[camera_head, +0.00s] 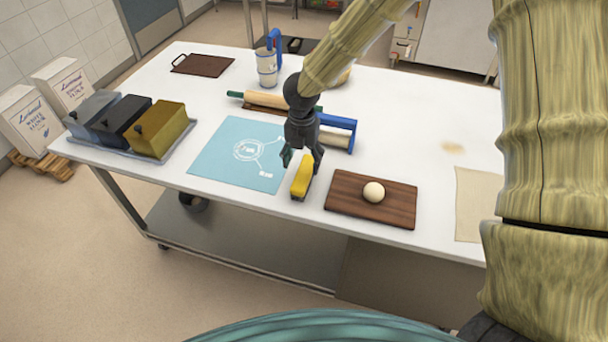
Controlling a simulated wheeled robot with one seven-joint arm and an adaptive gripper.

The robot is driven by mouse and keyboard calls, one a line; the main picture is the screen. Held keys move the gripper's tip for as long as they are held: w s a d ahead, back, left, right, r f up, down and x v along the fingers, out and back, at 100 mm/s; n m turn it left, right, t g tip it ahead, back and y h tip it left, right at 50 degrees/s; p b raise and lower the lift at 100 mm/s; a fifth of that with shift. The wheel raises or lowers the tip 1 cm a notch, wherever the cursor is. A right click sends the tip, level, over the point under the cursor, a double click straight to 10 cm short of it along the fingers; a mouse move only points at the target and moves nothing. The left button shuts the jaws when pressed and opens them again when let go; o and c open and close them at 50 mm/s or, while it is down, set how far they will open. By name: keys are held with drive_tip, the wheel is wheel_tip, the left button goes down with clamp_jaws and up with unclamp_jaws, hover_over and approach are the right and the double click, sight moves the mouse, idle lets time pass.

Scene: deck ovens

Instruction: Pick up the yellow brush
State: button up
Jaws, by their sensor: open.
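The yellow brush (301,179) lies on the white table between the blue mat and the dark wooden board. It has a yellow body with a dark part at its near end. My gripper (302,162) points down over the far end of the brush, with its fingers open and apart. One finger shows to the left of the brush and one at its far right. I cannot tell whether the fingertips touch the brush.
A blue mat (213,155) lies to the left, and a wooden board (345,205) with a pale dough ball (373,192) to the right. Behind my gripper are a rolling pin (268,99) and a blue-handled tool (338,122). Lidded bins (163,131) stand at the left.

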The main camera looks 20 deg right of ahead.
sight(304, 171)
drive_tip(key=shift+s+f+p, duration=0.25)
drive_tip(key=shift+f+p, duration=0.15)
drive_tip(key=shift+f, duration=0.1)
drive_tip(key=shift+d+f+p, duration=0.15)
drive_tip(key=shift+f+p, duration=0.8)
drive_tip(key=shift+f, duration=1.3)
drive_tip(key=shift+s, duration=0.1)
drive_tip(key=shift+c, duration=0.3)
drive_tip(key=c, duration=1.2)
drive_tip(key=shift+r, duration=0.15)
